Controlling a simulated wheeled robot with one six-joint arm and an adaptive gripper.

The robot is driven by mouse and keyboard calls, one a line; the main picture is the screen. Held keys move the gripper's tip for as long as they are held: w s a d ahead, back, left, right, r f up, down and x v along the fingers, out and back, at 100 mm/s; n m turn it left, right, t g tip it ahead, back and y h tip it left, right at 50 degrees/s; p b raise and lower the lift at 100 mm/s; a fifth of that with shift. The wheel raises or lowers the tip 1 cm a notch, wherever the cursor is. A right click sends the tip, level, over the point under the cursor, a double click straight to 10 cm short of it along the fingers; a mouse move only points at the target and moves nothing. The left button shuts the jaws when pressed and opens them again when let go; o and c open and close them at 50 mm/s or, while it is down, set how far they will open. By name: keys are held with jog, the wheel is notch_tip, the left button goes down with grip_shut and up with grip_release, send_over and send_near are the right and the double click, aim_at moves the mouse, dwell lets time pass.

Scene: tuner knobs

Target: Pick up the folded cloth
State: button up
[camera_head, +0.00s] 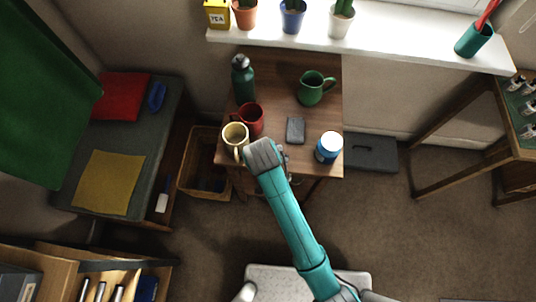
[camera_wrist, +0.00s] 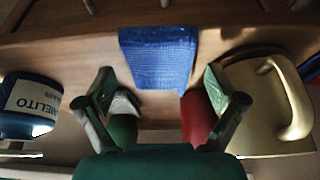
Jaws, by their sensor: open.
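A blue, ribbed folded cloth (camera_wrist: 160,58) lies on the wooden table at its edge in the wrist view. In the head view I cannot make it out, and my gripper (camera_head: 265,155) and arm cover that part of the table's front edge. In the wrist view my gripper (camera_wrist: 160,82) is open and empty. Its two fingers are wide apart, one towards each side of the cloth. The cloth looks to be beyond the fingertips; I cannot tell the exact gap.
On the table (camera_head: 280,75) stand a yellow mug (camera_head: 234,138), red mug (camera_head: 251,118), blue-and-white can (camera_head: 329,147), green jug (camera_head: 314,88) and green bottle (camera_head: 243,78). A grey block (camera_head: 296,130) lies amid them. A wicker basket (camera_head: 203,181) stands left of the table.

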jog(key=shift+f, duration=0.1)
jog(key=c, duration=1.1)
jog(key=shift+c, duration=0.2)
notch_tip(320, 180, up, 10)
